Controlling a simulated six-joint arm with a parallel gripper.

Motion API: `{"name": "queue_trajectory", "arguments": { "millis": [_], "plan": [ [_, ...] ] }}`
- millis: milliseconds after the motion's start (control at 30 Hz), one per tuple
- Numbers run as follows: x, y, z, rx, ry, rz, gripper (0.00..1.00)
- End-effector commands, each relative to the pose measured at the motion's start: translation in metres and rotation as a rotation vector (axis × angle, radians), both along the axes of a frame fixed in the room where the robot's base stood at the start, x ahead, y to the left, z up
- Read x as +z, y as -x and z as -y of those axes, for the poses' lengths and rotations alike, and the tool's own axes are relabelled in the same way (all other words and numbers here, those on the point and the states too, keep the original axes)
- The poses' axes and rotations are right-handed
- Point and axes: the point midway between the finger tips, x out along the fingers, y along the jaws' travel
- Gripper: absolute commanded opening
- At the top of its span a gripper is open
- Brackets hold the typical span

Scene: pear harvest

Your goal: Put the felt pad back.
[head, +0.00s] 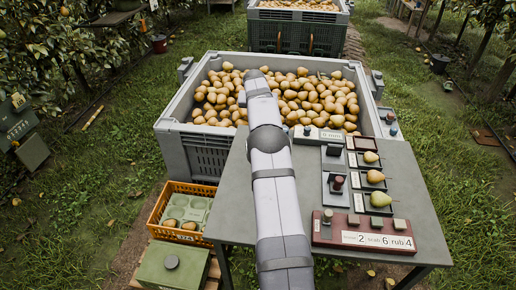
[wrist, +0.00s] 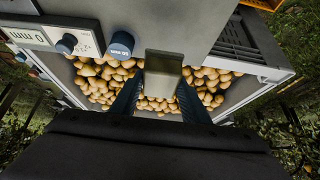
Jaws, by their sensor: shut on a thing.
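My gripper (wrist: 161,98) shows in the wrist view with its two dark fingers closed on an olive-grey block, apparently the felt pad (wrist: 164,74). The block stands between the fingertips, with pears behind it. In the head view my arm reaches forward over the table toward the pear bin, and the gripper and the held block cannot be made out. A dark red tray (head: 322,235) lies at the table's front, with several small blocks along its back edge and number labels. Which spot belongs to the pad cannot be told.
The grey table (head: 427,215) also carries a display box (head: 309,134), dark plates with knobs (head: 336,183), and a row of pears (head: 380,198). The big grey bin (head: 184,125) full of pears stands behind. An orange crate (head: 155,216) and green box (head: 172,268) stand left.

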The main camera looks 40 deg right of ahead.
Motion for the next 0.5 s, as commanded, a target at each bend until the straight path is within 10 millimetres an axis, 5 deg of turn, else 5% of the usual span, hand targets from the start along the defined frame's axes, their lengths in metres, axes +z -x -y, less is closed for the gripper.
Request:
{"name": "queue_trajectory", "arguments": {
  "millis": [300,500],
  "plan": [
    [0.003,-0.006,-0.008,-0.006,0.002,0.001,0.21],
    [-0.021,-0.006,-0.008,-0.005,0.001,-0.002,0.21]
  ]
}}
